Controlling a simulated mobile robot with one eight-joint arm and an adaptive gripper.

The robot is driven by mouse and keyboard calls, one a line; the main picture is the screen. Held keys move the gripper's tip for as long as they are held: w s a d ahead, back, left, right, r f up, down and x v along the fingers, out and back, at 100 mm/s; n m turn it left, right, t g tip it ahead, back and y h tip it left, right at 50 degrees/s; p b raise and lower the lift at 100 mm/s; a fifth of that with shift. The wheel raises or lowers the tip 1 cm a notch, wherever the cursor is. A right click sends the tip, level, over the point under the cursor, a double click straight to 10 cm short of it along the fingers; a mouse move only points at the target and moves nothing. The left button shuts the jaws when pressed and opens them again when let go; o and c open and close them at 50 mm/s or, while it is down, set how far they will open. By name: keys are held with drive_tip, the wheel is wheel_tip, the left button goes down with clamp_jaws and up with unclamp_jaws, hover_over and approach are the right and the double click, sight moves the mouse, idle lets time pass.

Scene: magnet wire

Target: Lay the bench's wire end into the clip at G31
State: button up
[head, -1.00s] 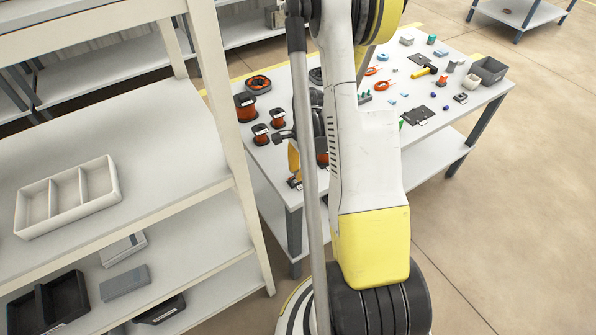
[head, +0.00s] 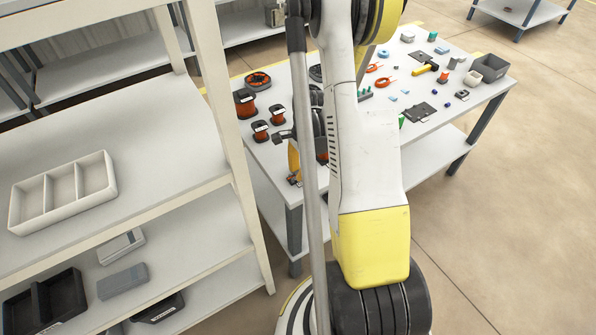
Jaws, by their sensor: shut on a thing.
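The bench (head: 262,180) stands beyond my raised arm, with a pale grey top. No wire end can be made out on it, and neither the clip nor a G31 label is readable at this size. Copper-coloured wire spools stand at the bench's left end: a large one (head: 244,103), a smaller one (head: 261,131) and another (head: 277,115). A yellow upright thing (head: 294,158) stands near the front left corner, partly behind a grey pole. My arm covers the middle of the bench. My gripper's fingers and anything between them are hidden behind it.
A pale shelf rack (head: 160,135) stands close on the left, with a white three-part tray (head: 62,190) on it. A grey bin (head: 489,68), a yellow-handled tool (head: 424,69) and a dark plate (head: 418,112) lie at the bench's right. The floor at right is clear.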

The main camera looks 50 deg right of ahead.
drive_tip(key=shift+f+b, duration=0.3)
drive_tip(key=shift+f, duration=0.1)
drive_tip(key=o, duration=0.9)
drive_tip(key=shift+s+d+r+p, duration=0.15)
drive_tip(key=shift+r+p, duration=0.65)
drive_tip(key=shift+r, duration=0.5)
drive_tip(key=shift+w+d+r+p, duration=0.15)
drive_tip(key=shift+r+p, duration=0.65)
drive_tip(key=shift+r, duration=0.45)
drive_tip(key=shift+s, duration=0.1)
drive_tip(key=r, duration=0.4)
drive_tip(key=d+r, duration=0.1)
drive_tip(key=r, duration=0.7)
drive_tip(key=shift+s+d, duration=0.2)
drive_tip(key=shift+f, duration=0.1)
